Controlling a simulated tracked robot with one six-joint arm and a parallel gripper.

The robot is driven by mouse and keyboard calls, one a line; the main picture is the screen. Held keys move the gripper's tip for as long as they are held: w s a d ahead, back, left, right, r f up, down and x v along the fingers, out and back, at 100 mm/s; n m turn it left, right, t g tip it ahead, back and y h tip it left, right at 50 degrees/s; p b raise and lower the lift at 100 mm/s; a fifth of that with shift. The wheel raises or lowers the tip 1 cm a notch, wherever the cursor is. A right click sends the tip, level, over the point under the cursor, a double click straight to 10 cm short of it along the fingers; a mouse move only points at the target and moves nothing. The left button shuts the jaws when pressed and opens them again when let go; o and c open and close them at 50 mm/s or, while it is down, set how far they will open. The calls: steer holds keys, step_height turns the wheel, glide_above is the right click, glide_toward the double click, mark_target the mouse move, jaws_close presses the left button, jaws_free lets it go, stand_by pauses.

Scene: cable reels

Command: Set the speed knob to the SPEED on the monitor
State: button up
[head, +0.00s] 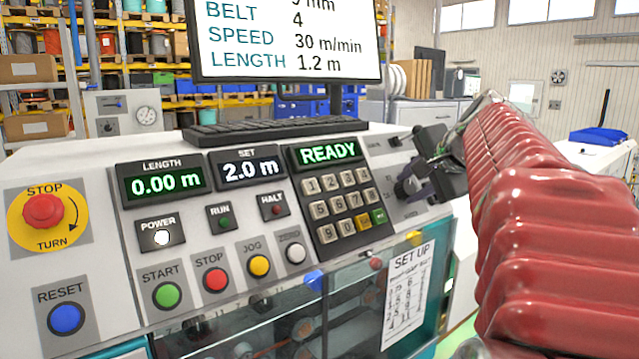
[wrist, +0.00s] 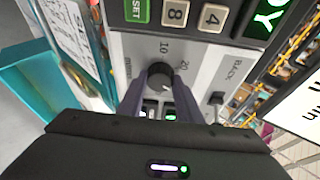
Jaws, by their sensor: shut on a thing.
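The monitor (head: 285,40) shows SPEED 30 m/min in the head view. The dark speed knob (wrist: 159,72) is on the grey panel right of the keypad, with 10 and 20 printed around its edge in the wrist view. Its pointer is not clear. My gripper (wrist: 160,88) is shut on the knob, one finger on each side. In the head view my gripper (head: 418,178) reaches the panel from the right and partly covers the knob and its scale.
The keypad (head: 340,207) and READY display (head: 327,152) are just left of the knob. A keyboard (head: 275,129) lies behind the panel. The SET UP sheet (head: 408,290) hangs below.

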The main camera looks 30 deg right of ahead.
steer(key=shift+d+f, duration=0.1)
stand_by(0.4)
steer(key=o, duration=1)
steer(key=shift+o, duration=0.2)
steer(key=v, duration=1.4)
steer(key=shift+w+f, duration=0.1)
